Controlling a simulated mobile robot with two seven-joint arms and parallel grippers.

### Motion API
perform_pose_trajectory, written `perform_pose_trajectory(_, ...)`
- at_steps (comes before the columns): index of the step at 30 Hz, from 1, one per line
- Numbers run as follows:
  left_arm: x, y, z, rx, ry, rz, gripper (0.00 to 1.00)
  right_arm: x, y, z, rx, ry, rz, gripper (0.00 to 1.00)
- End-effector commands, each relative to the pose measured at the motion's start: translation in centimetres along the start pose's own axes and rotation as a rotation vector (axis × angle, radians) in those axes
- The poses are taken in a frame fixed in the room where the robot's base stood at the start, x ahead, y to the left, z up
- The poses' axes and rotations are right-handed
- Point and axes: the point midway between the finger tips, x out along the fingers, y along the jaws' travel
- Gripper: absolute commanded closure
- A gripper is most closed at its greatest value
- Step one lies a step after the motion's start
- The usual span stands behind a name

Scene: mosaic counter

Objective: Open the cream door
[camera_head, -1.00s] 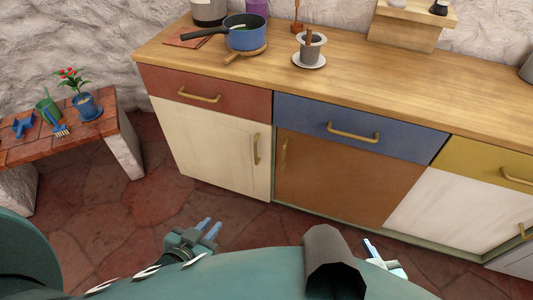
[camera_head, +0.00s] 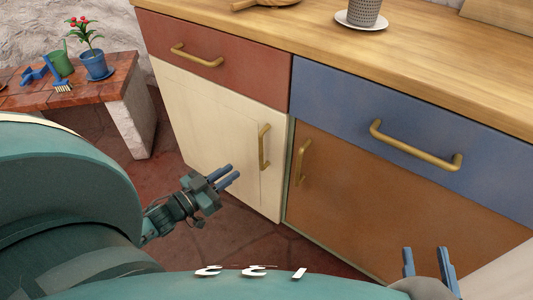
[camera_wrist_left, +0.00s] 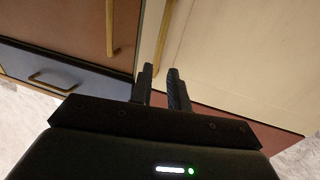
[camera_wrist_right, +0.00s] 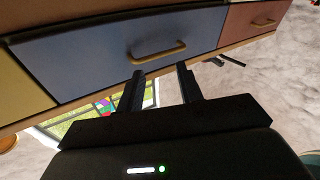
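The cream door (camera_head: 210,120) is closed, under the red drawer; it also fills the upper right of the left wrist view (camera_wrist_left: 240,55). Its upright gold handle (camera_head: 264,147) is near its right edge and shows in the left wrist view (camera_wrist_left: 164,35), just beyond my left fingertips. My left gripper (camera_head: 230,173) is in front of the door, left of and a little below the handle in the head view. It is open with a narrow gap, with nothing seen between the fingers. My right gripper (camera_head: 427,254) is open and empty, in front of the brown door.
The brown door (camera_head: 370,195) with its own gold handle (camera_head: 301,162) adjoins on the right. The blue drawer (camera_head: 400,130) and red drawer (camera_head: 215,65) have protruding handles. A low brick bench (camera_head: 105,92) with a potted plant (camera_head: 97,65) stands left. Floor lies before the cabinets.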

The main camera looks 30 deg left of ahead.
Motion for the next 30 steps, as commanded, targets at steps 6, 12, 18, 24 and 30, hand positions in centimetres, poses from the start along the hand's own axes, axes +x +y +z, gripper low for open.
perform_pose_trajectory(6,4.5,0.0,0.0,0.002,0.006,0.000,0.83,0.2,-0.2,0.2,0.023,0.025,-0.002,0.64)
perform_pose_trajectory(12,8.6,0.0,0.1,0.002,0.004,0.000,0.83,0.4,-0.3,0.3,0.053,0.043,-0.004,0.64)
perform_pose_trajectory(18,11.1,0.0,0.0,0.002,0.001,0.000,0.83,0.5,-0.4,0.3,0.075,0.050,-0.007,0.64)
perform_pose_trajectory(24,12.0,0.0,-0.1,0.000,0.000,-0.001,0.83,0.5,-0.4,0.3,0.087,0.050,-0.008,0.64)
perform_pose_trajectory(30,12.0,0.0,-0.1,0.000,-0.001,-0.001,0.83,0.5,-0.5,0.1,0.088,0.054,-0.008,0.64)
